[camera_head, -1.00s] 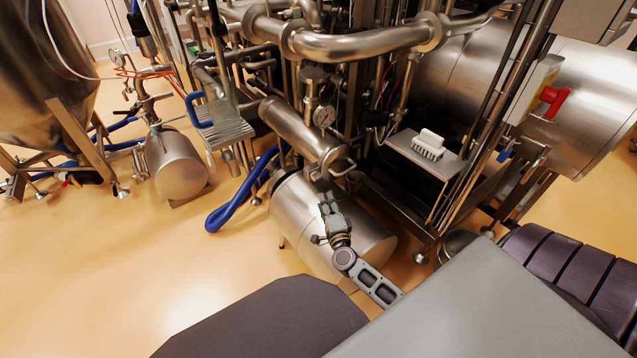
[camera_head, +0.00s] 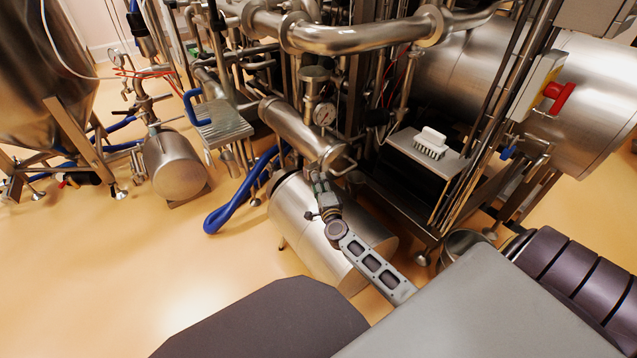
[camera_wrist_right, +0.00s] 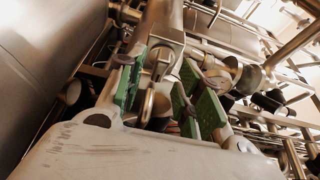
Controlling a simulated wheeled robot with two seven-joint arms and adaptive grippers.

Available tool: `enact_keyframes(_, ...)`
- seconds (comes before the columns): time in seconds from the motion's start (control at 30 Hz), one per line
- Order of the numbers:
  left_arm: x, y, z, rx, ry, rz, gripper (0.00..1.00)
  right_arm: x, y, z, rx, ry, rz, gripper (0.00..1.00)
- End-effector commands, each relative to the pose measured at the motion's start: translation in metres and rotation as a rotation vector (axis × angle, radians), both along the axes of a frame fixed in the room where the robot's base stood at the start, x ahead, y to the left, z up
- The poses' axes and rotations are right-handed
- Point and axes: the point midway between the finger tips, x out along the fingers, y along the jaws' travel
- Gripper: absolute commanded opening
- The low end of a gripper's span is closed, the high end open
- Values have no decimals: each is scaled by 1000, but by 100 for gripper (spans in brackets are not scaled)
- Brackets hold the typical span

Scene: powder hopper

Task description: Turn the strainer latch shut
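The strainer (camera_head: 295,128) is a shiny metal cylinder lying aslant near the centre of the head view. A bent metal latch handle (camera_head: 345,163) shows at its lower right end. My right gripper (camera_head: 316,175) is just below that end; its fingertips are hard to make out there. In the right wrist view my right gripper (camera_wrist_right: 160,80) has its green-padded fingers apart. A metal loop (camera_wrist_right: 148,103), which looks like the latch handle, shows between them. I cannot tell whether either pad touches it. My left gripper is not in view.
A large metal drum (camera_head: 295,220) lies under my right forearm. A white brush (camera_head: 430,143) sits on a metal box at the right.

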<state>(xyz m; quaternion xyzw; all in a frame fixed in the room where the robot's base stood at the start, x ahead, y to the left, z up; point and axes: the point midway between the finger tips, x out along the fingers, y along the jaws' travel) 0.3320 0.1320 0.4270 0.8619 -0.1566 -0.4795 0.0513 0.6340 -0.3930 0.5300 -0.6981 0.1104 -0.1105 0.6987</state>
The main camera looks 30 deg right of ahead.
Motion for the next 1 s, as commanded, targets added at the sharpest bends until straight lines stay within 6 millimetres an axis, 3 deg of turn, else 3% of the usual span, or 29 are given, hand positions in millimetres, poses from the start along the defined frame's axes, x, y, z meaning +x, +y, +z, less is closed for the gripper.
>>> enact_keyframes(0.3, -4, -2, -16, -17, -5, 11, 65, 18, -6, 0, 0, 0, 0, 36)
enact_keyframes(0.67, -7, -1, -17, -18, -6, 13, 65, 20, -6, 0, -1, 0, 0, 36)
enact_keyframes(0.93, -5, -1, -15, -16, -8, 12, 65, 19, -6, 0, -1, 0, 0, 4)
enact_keyframes(1.0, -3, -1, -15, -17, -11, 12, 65, 19, -6, 0, -1, 0, 0, 0)
